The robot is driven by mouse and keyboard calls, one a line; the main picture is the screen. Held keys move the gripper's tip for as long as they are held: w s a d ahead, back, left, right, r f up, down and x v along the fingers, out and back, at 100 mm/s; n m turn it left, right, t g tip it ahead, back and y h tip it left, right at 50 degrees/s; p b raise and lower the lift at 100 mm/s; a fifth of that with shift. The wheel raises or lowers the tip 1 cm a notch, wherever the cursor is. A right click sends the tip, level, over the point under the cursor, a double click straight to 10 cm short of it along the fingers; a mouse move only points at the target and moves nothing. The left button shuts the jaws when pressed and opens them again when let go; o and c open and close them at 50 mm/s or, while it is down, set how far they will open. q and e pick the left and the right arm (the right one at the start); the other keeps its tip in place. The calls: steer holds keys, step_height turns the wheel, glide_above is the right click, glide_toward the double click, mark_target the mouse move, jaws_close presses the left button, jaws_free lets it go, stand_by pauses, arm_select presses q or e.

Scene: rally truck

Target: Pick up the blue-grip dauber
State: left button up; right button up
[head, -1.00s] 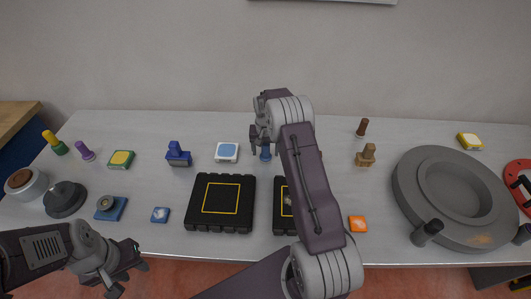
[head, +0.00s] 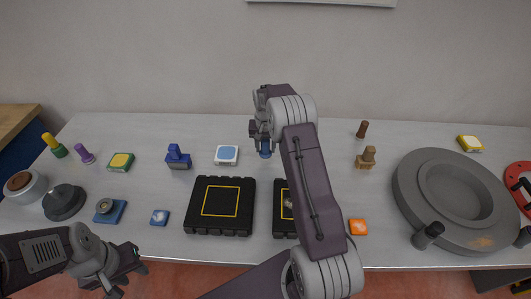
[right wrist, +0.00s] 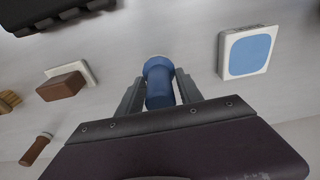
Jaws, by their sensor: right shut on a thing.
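The blue-grip dauber (head: 265,149) is upright near the middle of the table in the head view. It also shows in the right wrist view (right wrist: 160,88), with its blue grip between the two fingers and a pale tip beyond. My right gripper (head: 262,138) is shut on the dauber; in the right wrist view its fingers (right wrist: 155,92) sit on either side of the grip. I cannot tell clearly how far the tip is above the table. My left gripper (head: 129,279) is open and empty at the table's front edge, lower left.
A white pad with a blue top (head: 227,154) lies just left of the dauber. A blue stamp (head: 178,157) stands further left. Black cases (head: 219,229) lie in front, one partly behind my right arm. A large grey disc (head: 410,198) fills the right side.

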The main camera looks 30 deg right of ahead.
steer(key=s+d+r+b, duration=0.1)
steer(key=s+d+r, duration=0.6)
steer(key=s+d, duration=0.1)
steer(key=shift+s+r, duration=0.25)
steer(key=shift+s, duration=0.05)
stand_by(2.0)
